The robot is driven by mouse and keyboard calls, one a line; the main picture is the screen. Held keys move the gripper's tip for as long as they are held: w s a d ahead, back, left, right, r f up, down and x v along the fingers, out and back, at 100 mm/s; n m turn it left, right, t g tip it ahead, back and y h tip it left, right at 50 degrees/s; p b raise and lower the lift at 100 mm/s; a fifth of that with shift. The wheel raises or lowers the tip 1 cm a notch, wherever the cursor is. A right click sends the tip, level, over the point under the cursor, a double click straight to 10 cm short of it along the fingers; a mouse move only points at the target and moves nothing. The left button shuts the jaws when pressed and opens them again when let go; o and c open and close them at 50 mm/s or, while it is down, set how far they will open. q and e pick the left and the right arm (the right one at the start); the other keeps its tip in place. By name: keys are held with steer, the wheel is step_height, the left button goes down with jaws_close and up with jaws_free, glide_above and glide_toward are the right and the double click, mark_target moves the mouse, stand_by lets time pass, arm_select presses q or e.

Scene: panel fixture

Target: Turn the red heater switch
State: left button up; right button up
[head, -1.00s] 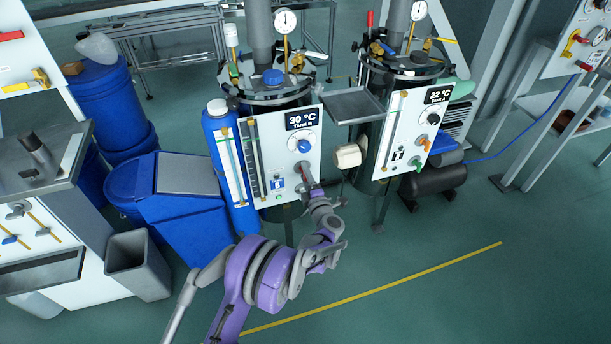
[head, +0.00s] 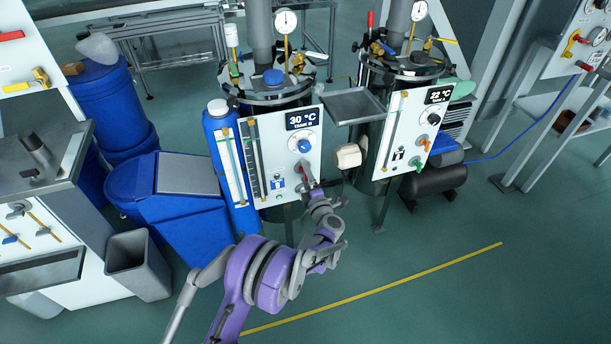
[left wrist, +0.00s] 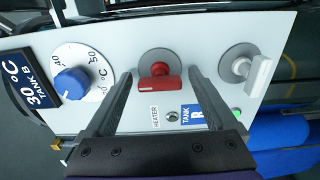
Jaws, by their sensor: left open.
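The red heater switch (left wrist: 158,84) sits on a round grey plate on the white tank B panel (left wrist: 205,50), above the "HEATER" label in the left wrist view. My left gripper (left wrist: 158,80) is open, with one finger on each side of the switch; a gap shows between each finger and the red handle. In the head view my left gripper (head: 313,187) is at the lower right of the tank B panel (head: 270,150) and covers most of the switch. My right gripper is in neither view.
A blue dial (left wrist: 72,83) is left of the switch in the left wrist view and a white handle (left wrist: 258,70) is right of it. A green light sits near the right finger. Tank A's panel (head: 410,130) stands to the right, with open floor in front.

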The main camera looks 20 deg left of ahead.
arm_select(q)
steer(key=shift+d, duration=0.1)
steer(key=p+v, duration=0.1)
steer(key=v, duration=0.9)
steer(key=shift+s+d+p, duration=0.2)
steer(key=shift+s+p, duration=0.1)
steer(key=shift+p, duration=0.05)
